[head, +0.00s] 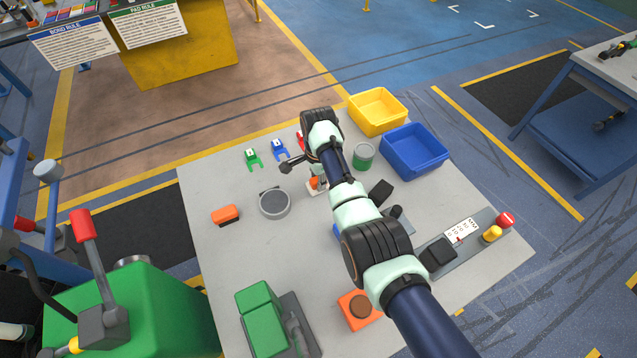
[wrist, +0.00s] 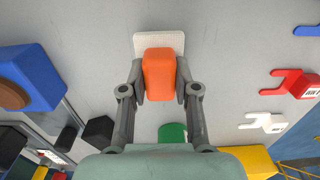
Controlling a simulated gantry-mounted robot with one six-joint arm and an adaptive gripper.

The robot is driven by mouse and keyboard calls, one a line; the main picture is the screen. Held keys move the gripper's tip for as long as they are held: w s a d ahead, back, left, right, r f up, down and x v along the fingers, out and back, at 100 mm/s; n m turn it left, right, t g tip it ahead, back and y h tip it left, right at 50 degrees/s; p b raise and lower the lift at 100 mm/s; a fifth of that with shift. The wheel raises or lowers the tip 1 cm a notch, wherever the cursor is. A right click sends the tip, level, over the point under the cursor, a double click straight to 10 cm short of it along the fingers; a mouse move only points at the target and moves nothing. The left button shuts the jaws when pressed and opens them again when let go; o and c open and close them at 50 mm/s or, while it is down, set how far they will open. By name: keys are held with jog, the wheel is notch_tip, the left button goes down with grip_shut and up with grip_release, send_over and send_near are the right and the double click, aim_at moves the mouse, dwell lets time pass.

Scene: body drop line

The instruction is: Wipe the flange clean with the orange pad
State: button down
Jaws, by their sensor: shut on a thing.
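My gripper (wrist: 160,85) is shut on an orange block with a white textured pad under it, the orange pad (wrist: 160,65). It also shows in the head view (head: 316,183), partly hidden by my wrist. I cannot tell whether its white face touches the table. No part is clearly marked as the flange. A round grey ringed part (head: 275,204) lies left of my gripper. An orange block with a brown disc (head: 359,309) sits near the table's front. A blue block with a brown disc (wrist: 25,80) is left in the wrist view, mostly hidden by my arm in the head view.
An orange and black brush-like block (head: 225,215) lies at left. Several coloured clips (head: 252,159) lie along the back. A green can (head: 364,156), yellow bin (head: 378,111) and blue bin (head: 414,151) stand at back right. A control strip (head: 465,238) is at right.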

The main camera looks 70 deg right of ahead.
jog(key=shift+r+p, duration=3.15)
jog(key=shift+r, duration=0.4)
jog(key=shift+r, duration=0.1)
